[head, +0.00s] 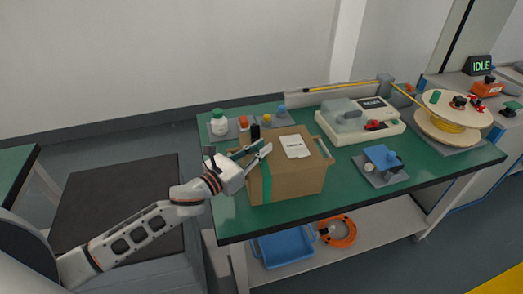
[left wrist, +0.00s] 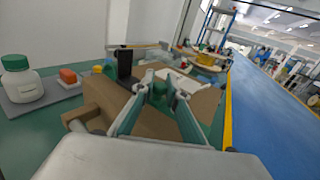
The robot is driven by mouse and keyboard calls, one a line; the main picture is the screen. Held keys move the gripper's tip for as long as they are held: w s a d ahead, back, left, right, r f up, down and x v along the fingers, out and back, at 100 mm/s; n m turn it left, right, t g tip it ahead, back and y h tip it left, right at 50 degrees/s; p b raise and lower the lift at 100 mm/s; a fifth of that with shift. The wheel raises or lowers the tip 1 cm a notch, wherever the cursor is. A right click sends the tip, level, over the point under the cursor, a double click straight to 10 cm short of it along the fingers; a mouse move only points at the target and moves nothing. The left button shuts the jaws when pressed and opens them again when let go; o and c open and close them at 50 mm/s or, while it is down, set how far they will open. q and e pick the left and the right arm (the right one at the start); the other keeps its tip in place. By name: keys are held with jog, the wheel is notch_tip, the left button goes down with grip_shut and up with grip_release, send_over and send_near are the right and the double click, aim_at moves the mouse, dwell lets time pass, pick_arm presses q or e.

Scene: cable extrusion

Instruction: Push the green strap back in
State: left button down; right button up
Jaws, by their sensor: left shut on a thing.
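A cardboard box (head: 300,180) stands near the left front of the green table. A green strap (head: 265,182) runs down its front face near the left corner. My left gripper (head: 262,147) is at the box's upper left edge. In the left wrist view its two fingers close on a green piece (left wrist: 160,92), which looks like part of the strap. The box top (left wrist: 107,100) lies below and around the fingers. The fingers hide part of the strap, so I cannot tell how it runs there. My right gripper is not in view.
A black post (left wrist: 125,65) rises close by the fingers. A sealer-like machine (head: 358,119), a blue clamp (head: 381,157) and a cable reel (head: 456,110) are to the right. The table's front strip is mostly clear.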

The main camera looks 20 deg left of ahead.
pick_arm(q)
jog(key=c, duration=2)
grip_release()
jog(key=shift+s+a, duration=0.2)
jog(key=shift+s, duration=0.3)
jog(key=v, duration=1.1)
